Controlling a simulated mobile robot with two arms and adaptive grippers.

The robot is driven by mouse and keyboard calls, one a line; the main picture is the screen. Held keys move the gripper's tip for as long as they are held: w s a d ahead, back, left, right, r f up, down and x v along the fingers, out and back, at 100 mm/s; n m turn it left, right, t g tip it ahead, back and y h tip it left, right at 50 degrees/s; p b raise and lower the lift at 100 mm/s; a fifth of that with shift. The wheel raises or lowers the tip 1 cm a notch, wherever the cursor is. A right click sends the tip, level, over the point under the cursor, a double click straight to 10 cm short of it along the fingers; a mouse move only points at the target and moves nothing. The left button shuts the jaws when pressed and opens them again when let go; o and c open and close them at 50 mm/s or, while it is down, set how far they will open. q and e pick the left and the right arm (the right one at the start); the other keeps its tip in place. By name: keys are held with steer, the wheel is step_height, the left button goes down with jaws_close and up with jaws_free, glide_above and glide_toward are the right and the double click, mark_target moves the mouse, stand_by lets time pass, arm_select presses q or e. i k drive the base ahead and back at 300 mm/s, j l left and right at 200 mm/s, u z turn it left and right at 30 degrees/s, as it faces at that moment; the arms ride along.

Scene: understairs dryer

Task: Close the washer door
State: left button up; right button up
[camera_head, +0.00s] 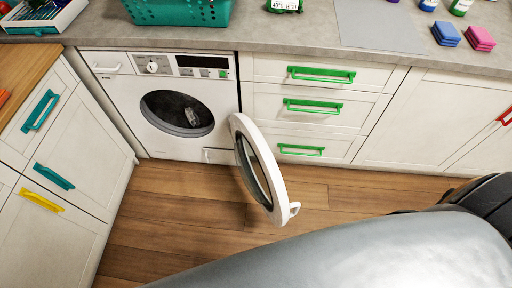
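The white washer (117,105) stands under the counter at the back left. Its round drum opening (178,113) is uncovered, and something greyish shows inside. The round washer door (244,136) is wide open. It stands out from the right side of the opening into the room, in front of the drawers' left end, with a white latch or handle piece (294,209) at its free edge. My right arm fills the lower right, with a dark part at its right end. Neither gripper shows, and nothing of mine is seen touching the door.
A grey counter (300,36) runs along the back with a teal basket (178,11), blue sponges (446,33) and pink sponges (480,38). Green-handled drawers (268,101) are right of the washer. Cabinets (85,150) stand at left. Wooden floor (180,195) before the washer is clear.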

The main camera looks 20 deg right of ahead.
mark_target(241, 127)
steer(key=l+u, duration=0.15)
steer(key=l, duration=1.05)
steer(key=l+u, duration=0.2)
steer(key=l, duration=0.15)
steer(key=k, duration=0.05)
